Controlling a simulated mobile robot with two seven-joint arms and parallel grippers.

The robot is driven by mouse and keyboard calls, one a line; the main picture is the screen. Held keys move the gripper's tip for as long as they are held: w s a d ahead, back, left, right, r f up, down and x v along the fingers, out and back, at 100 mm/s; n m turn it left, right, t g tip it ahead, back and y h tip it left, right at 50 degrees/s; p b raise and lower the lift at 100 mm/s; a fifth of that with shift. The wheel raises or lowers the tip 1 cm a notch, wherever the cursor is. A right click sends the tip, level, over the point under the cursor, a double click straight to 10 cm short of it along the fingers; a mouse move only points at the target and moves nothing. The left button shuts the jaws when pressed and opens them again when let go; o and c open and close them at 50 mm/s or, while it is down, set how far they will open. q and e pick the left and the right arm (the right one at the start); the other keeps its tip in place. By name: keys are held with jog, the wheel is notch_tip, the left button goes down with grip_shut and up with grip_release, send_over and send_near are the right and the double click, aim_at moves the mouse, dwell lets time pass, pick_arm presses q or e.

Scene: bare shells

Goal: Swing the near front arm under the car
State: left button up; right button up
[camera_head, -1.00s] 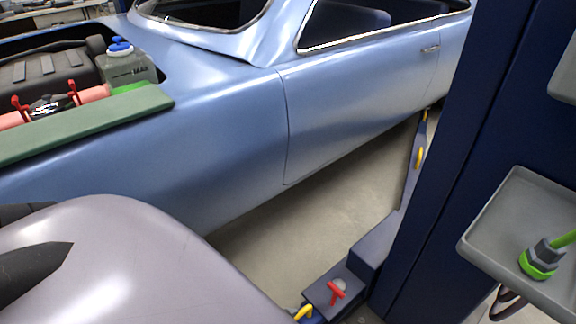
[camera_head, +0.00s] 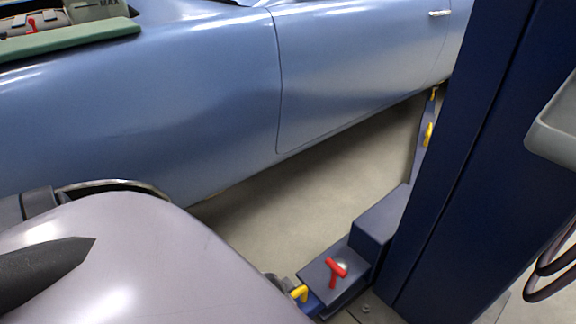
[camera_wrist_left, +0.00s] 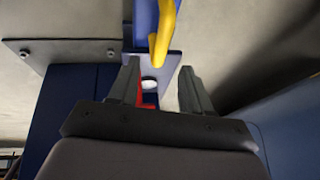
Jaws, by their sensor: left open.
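The near front lift arm (camera_head: 314,304) is blue; only its pivot end shows in the head view, with a yellow handle (camera_head: 299,293) on it. A red T-handle (camera_head: 335,271) sits on the dark carriage beside it. The rest of this arm is hidden behind a pale rounded surface. In the left wrist view, my left gripper (camera_wrist_left: 158,75) is open, with the yellow handle (camera_wrist_left: 162,38) just beyond its fingertips and the red T-handle (camera_wrist_left: 148,99) partly hidden between the fingers. Contact cannot be told. The blue car (camera_head: 190,110) stands behind. My right gripper is not in view.
A dark blue lift post (camera_head: 455,165) rises at the right, with a grey tray (camera_head: 556,125) on it. Another lift arm with a yellow handle (camera_head: 428,134) runs back along the car. Bare floor (camera_head: 290,210) lies between car and carriage.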

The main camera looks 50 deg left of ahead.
pick_arm(q)
jog(key=b+x, duration=0.3)
jog(key=x, duration=0.3)
jog(key=shift+s+a+b, duration=0.1)
jog(key=shift+a+b, duration=0.05)
jog(key=shift+b, duration=0.25)
jog(key=shift+w+a+f+b, duration=0.1)
jog(key=shift+w+f+b, duration=0.25)
jog(key=shift+f, duration=0.45)
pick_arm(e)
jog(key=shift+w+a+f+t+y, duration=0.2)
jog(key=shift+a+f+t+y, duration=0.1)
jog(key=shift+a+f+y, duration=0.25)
pick_arm(q)
jog(key=shift+c, duration=0.4)
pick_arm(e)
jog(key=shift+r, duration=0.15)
pick_arm(q)
grip_shut()
